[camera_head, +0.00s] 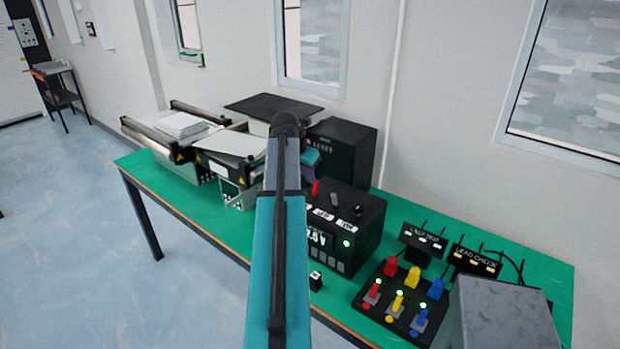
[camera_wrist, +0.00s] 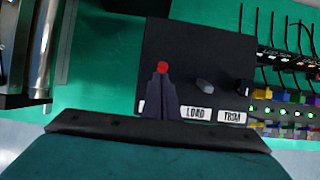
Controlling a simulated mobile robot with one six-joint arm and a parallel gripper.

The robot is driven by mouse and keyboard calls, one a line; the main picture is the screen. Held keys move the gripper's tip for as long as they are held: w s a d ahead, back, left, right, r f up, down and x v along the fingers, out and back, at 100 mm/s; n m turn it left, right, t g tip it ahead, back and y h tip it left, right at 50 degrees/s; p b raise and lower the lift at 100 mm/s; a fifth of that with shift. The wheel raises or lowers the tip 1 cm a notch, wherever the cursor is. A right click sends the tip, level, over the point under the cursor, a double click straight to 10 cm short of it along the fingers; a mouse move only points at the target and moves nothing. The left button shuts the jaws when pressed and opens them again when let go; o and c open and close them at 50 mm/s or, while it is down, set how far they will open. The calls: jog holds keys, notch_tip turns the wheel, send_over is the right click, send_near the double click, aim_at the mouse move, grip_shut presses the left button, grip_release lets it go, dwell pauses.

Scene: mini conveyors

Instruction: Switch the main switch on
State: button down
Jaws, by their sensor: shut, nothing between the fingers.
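A black control box (camera_head: 366,240) stands on the green bench, with a lit green lamp and a display on its front. A red-tipped switch (camera_head: 315,188) sits on its top, left of a grey lever and a dark knob. In the wrist view, the red tip (camera_wrist: 162,67) shows just beyond the fingertips of my gripper (camera_wrist: 162,78). My gripper is shut and empty, with its fingers over the box top. Whether it touches the switch I cannot tell. The fingers hide the switch's lower part and most of its label. The other labels read LOAD and TRIM.
The grey lever (camera_wrist: 204,86) is close to the right of my fingers. A panel with red, yellow and blue plugs (camera_head: 398,302) and a LEAD CHECK sign (camera_head: 475,262) stand at the right. Mini conveyors (camera_head: 185,128) are at the left. A black cabinet (camera_head: 350,145) stands behind.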

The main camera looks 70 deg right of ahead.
jog(key=shift+a, duration=0.1)
dwell(0.3)
jog(key=d+r+b+v, duration=0.1)
jog(key=d+v, duration=0.1)
jog(key=v, duration=0.9)
jog(key=shift+s+r, duration=0.2)
jog(key=shift+s, duration=0.1)
dwell(0.4)
dwell(0.5)
